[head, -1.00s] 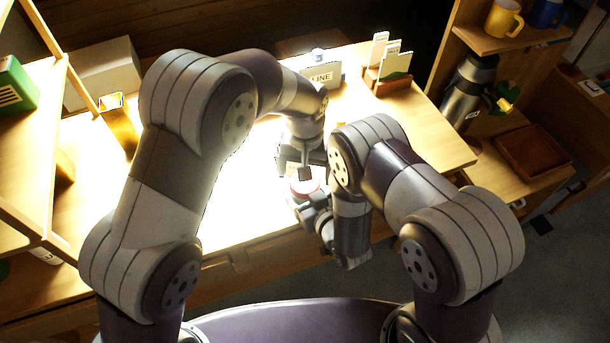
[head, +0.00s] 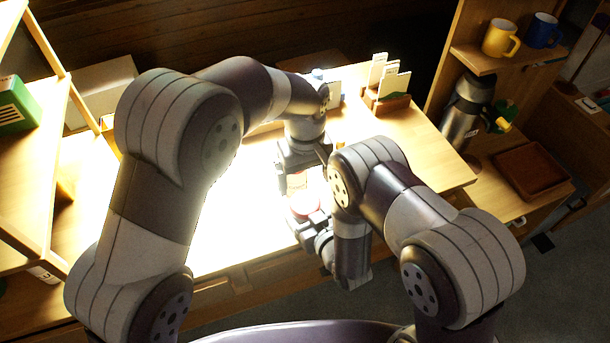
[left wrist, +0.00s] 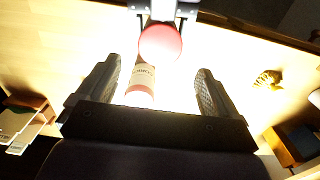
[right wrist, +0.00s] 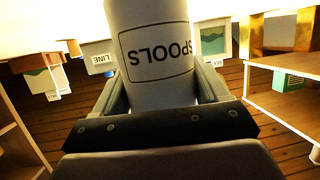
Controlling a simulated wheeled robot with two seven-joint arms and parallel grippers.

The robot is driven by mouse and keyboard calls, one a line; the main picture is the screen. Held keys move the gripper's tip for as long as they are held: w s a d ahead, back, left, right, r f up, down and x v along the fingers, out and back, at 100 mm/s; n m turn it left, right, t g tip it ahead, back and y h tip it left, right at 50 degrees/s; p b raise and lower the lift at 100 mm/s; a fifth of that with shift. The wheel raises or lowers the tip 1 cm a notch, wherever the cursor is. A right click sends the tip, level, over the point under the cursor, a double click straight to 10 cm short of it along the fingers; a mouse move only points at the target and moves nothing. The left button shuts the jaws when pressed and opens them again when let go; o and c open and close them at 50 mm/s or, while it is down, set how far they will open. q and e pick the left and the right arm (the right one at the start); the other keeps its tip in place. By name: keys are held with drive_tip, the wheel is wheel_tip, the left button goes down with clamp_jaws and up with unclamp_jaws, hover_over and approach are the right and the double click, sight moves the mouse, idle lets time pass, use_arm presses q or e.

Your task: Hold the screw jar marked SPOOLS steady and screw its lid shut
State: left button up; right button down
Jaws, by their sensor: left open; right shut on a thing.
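The jar marked SPOOLS (right wrist: 158,55) is a pale cylinder with a framed label in the right wrist view. My right gripper (right wrist: 162,88) is shut around its body; it also shows in the head view (head: 310,226). A round red lid (left wrist: 160,42) sits at the top of this jar, also seen in the head view (head: 303,206); how tightly it sits I cannot tell. My left gripper (left wrist: 158,72) is open and empty, its fingers apart and clear of the lid. In the head view it is just behind the lid, its fingertips partly hard to make out.
A pale labelled container with a reddish band (left wrist: 142,76) shows beyond my left fingers. A card holder (head: 387,100) stands at the back of the bright bench. A flask (head: 465,110) and a brown tray (head: 531,171) are at the right.

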sight(305, 202)
use_arm(q)
drive_tip(key=shift+f, duration=4.05)
drive_tip(key=c, duration=1.1)
drive_tip(key=m, duration=0.6)
drive_tip(key=o, duration=1.2)
drive_tip(key=shift+r, duration=2.3)
